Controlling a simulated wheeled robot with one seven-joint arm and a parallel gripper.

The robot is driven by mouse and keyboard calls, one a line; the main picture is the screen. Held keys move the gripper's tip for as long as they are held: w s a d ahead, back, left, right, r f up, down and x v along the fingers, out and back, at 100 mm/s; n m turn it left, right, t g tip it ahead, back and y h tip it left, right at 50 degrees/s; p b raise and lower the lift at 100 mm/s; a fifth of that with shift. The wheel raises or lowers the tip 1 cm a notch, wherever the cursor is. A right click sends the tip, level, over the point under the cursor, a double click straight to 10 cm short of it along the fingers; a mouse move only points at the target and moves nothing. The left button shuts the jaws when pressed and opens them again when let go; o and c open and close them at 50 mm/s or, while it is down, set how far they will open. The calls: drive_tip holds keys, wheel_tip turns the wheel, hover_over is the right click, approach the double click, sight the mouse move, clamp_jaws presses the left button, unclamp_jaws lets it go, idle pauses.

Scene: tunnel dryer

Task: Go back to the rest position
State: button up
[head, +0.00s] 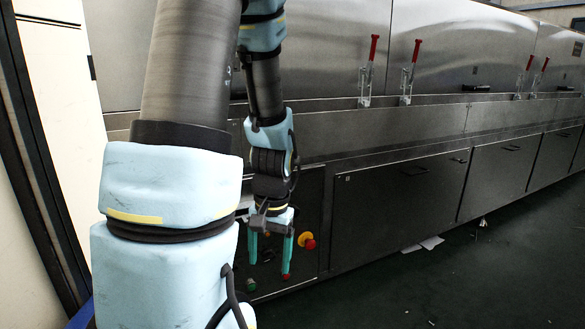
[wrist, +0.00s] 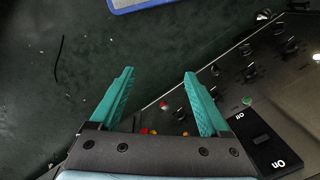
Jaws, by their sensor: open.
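My gripper (head: 271,268) hangs pointing down in front of the dryer's control panel (head: 310,205) in the head view. Its two teal fingers are apart with nothing between them. In the wrist view my gripper (wrist: 158,92) also shows open and empty. A red and yellow emergency stop button (head: 307,240) is just right of the fingers. A green button (head: 251,285) is by the left fingertip. A switch marked On and Off (wrist: 265,140) is right of the fingers in the wrist view. I cannot tell whether the fingers touch the panel.
The steel dryer (head: 400,190) runs along the back to the right, with red-handled clamps (head: 373,50) on top. Papers (head: 431,243) lie on the dark floor (head: 480,275), which is mostly clear. A blue-edged object (wrist: 140,5) is at the top of the wrist view.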

wheel_tip(320, 180, up, 43)
drive_tip(key=s+a+n+t+h+p, duration=0.1)
drive_tip(key=n+p, duration=0.1)
drive_tip(key=p, duration=3.5)
drive_tip(key=shift+s+a+t+p, duration=0.2)
drive_tip(key=shift+a+t+p, duration=0.1)
drive_tip(key=shift+a+p, duration=0.1)
drive_tip(key=shift+f, duration=0.1)
drive_tip(key=shift+c, duration=0.2)
